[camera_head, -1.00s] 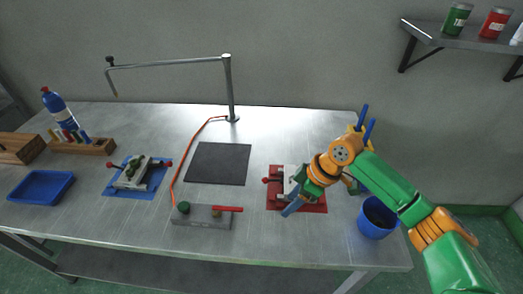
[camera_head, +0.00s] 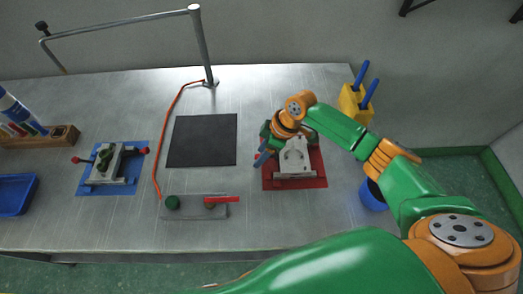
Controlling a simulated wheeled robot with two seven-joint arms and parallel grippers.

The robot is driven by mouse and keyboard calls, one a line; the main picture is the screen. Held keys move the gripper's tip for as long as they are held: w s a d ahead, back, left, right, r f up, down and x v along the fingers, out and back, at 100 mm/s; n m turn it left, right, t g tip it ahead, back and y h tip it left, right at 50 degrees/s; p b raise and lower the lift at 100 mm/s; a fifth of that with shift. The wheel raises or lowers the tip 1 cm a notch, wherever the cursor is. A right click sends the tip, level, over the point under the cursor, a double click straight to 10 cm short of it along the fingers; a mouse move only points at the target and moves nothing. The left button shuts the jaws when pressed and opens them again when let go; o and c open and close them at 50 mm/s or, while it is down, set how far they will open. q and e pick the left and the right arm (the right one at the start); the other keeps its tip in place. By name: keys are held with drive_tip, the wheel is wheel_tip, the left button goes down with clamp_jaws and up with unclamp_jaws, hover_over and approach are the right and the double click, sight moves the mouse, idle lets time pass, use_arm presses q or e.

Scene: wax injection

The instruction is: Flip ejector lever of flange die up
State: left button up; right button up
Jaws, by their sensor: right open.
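A pale grey die (camera_head: 294,158) sits on a red mat (camera_head: 292,184) right of centre. A grey bar runs along its front edge. My right gripper (camera_head: 263,154) is at the die's back left corner, its blue fingers open and pointing to the front left. The gripper and wrist cover that corner, and I cannot tell whether the fingers touch a lever. A second die (camera_head: 112,168), grey with a dark green part on top and red-knobbed levers at its sides, sits on a blue mat (camera_head: 88,187) at the left. My left gripper is not in view.
A black pad (camera_head: 202,140) lies mid-table, with an orange hose beside it. A grey fixture with a red handle (camera_head: 222,199) stands in front. A metal stand (camera_head: 203,45) rises behind. A yellow holder (camera_head: 353,103) and a blue bin (camera_head: 371,197) are at the right.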

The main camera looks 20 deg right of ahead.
drive_tip(key=shift+s+r, duration=0.15)
drive_tip(key=shift+s, duration=0.05)
clamp_jaws()
drive_tip(key=shift+d+y+b, duration=0.2)
drive_tip(key=shift+y+b, duration=0.15)
drive_tip(key=shift+y, duration=0.35)
drive_tip(key=y+b, duration=0.1)
drive_tip(key=b, duration=0.1)
drive_tip(key=t+y+b, duration=0.1)
drive_tip(key=shift+d+y+b, duration=0.3)
drive_tip(key=shift+b, duration=0.1)
drive_tip(key=shift+d+r+t+y+b, duration=0.1)
drive_tip(key=shift+r+t+y+b, duration=0.2)
drive_tip(key=shift+y+b, duration=0.1)
drive_tip(key=shift+s+r, duration=0.1)
drive_tip(key=shift+r, duration=0.45)
unclamp_jaws()
